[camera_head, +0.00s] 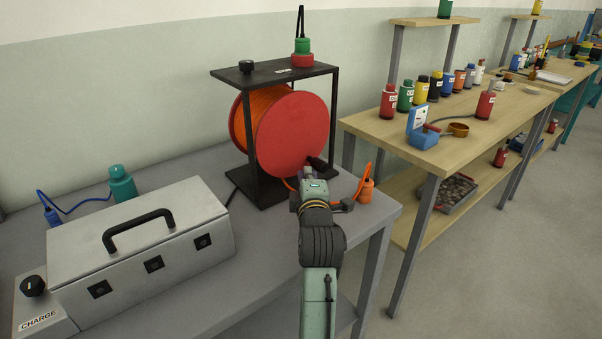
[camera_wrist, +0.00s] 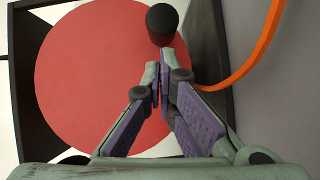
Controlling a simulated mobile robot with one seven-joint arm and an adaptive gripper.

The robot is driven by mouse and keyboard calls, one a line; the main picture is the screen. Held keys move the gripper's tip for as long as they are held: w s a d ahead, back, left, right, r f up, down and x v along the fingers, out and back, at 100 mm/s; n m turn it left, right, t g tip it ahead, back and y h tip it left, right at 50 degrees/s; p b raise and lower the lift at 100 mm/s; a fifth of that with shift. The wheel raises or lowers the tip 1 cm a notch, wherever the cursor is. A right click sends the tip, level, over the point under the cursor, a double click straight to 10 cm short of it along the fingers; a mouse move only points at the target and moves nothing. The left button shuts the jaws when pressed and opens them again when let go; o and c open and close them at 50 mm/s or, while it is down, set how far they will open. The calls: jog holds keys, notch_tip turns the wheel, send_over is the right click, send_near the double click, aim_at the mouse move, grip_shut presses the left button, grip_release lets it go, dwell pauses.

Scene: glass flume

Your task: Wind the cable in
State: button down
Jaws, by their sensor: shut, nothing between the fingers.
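A cable reel with a red side disc (camera_head: 292,135) and orange cable wound behind it (camera_head: 240,122) hangs in a black frame (camera_head: 332,110) on the grey bench. A dark crank handle (camera_head: 317,163) sticks out low on the disc; it also shows in the wrist view (camera_wrist: 162,24). Loose orange cable (camera_wrist: 265,50) runs off beside the frame to an orange plug (camera_head: 366,190) near the bench's right edge. My gripper (camera_head: 310,172) is in front of the disc by the handle. In the wrist view its fingers (camera_wrist: 162,75) are shut and empty, with the tips just short of the handle.
A grey metal charge box (camera_head: 140,235) with a black carrying handle stands at left on the grey bench (camera_head: 270,240). A green bottle-shaped item (camera_head: 122,183) with blue cable is behind it. A black knob (camera_head: 246,67) and a green-red connector (camera_head: 302,52) are on the frame's top.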

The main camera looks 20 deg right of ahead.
jog(key=shift+w+d, duration=0.3)
jog(key=shift+d, duration=0.15)
jog(key=shift+f+b, duration=0.2)
jog(key=shift+b, duration=0.55)
jog(key=shift+w+d+n+t+b, duration=0.1)
jog(key=shift+d+n+t+b, duration=0.2)
jog(key=shift+n+b, duration=0.35)
